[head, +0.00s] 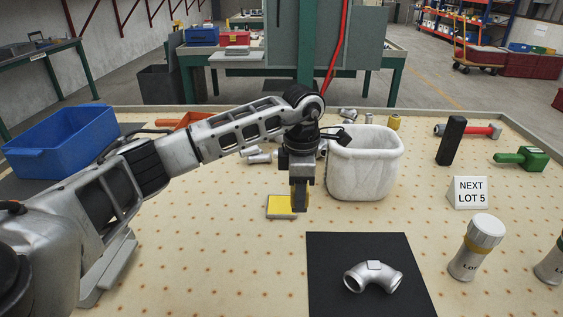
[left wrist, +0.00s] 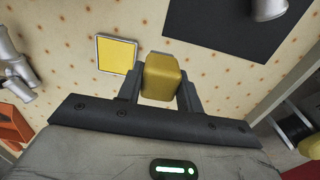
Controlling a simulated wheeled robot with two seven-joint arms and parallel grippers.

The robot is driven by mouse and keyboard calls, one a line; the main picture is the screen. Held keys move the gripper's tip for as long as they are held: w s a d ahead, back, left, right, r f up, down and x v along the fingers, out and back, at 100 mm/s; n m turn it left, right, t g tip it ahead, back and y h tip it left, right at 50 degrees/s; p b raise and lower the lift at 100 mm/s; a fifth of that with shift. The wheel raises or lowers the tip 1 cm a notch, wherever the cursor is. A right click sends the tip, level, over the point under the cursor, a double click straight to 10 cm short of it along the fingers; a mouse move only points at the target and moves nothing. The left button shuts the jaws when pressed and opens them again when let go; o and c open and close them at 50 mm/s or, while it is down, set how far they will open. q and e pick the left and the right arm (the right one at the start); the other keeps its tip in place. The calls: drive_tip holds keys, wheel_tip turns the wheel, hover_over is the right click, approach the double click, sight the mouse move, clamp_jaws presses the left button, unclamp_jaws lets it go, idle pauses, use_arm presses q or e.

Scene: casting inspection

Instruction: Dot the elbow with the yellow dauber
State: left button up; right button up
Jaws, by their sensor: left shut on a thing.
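The grey metal elbow (head: 373,278) lies on a black mat (head: 330,250) at the front of the table. In the left wrist view the mat (left wrist: 225,25) is at the top, with part of the elbow (left wrist: 268,8) at the edge. My left gripper (head: 299,197) points down above the table, behind and left of the elbow, apart from it. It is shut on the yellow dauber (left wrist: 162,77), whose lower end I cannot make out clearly. A yellow pad in a pale frame (head: 281,206) lies beside the gripper; it also shows in the left wrist view (left wrist: 115,55). My right gripper is out of view.
A white bin (head: 364,170) stands behind the mat, with several metal fittings near it. A blue bin (head: 62,142) is far left.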

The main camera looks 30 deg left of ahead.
use_arm(q)
drive_tip(key=w+a+f+n+b, duration=0.1)
drive_tip(key=a+n, duration=0.1)
drive_tip(key=n, duration=0.4)
drive_tip(key=w+a+f+n+b, duration=0.1)
drive_tip(key=w+a+n, duration=0.1)
drive_tip(key=n, duration=0.4)
drive_tip(key=w+a+f+n+b, duration=0.1)
drive_tip(key=w+a+n, duration=0.1)
drive_tip(key=n, duration=0.4)
drive_tip(key=shift+a+f, duration=0.2)
drive_tip(key=shift+a, duration=0.25)
drive_tip(key=shift+a+f, duration=0.2)
drive_tip(key=shift+a, duration=0.25)
drive_tip(key=shift+f+b, duration=0.7)
drive_tip(key=shift+f, duration=0.25)
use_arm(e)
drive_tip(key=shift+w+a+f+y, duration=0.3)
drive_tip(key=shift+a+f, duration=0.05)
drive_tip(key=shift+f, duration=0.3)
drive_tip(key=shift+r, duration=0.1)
use_arm(q)
drive_tip(key=shift+f, duration=0.25)
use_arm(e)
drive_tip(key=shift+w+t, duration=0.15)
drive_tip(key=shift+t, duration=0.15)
